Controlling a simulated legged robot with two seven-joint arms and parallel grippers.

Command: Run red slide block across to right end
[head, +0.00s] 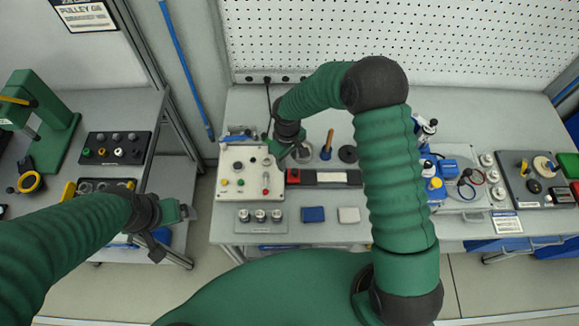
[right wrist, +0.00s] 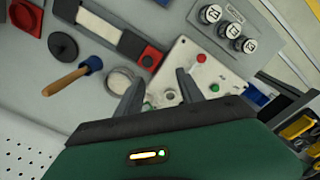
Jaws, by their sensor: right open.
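The red slide block (head: 293,176) sits at the left end of a dark rail (head: 312,185) with a pale strip, beside the white control panel. In the right wrist view the red block (right wrist: 150,58) shows at the rail end nearest the panel. My right gripper (head: 286,155) is over the panel's upper right part, up and left of the block. Its fingers (right wrist: 159,92) are apart and empty, not touching the block. My right arm hides what lies just past the rail's right end. My left gripper (head: 172,222) hangs at left, away from the rail; its jaw gap is unclear.
The white panel (head: 237,184) with buttons and a red-topped lever (head: 266,186) adjoins the rail. A wooden-handled tool (head: 328,142) and black disc (head: 347,154) stand behind it. Blue (head: 313,214) and white (head: 348,215) blocks lie in front.

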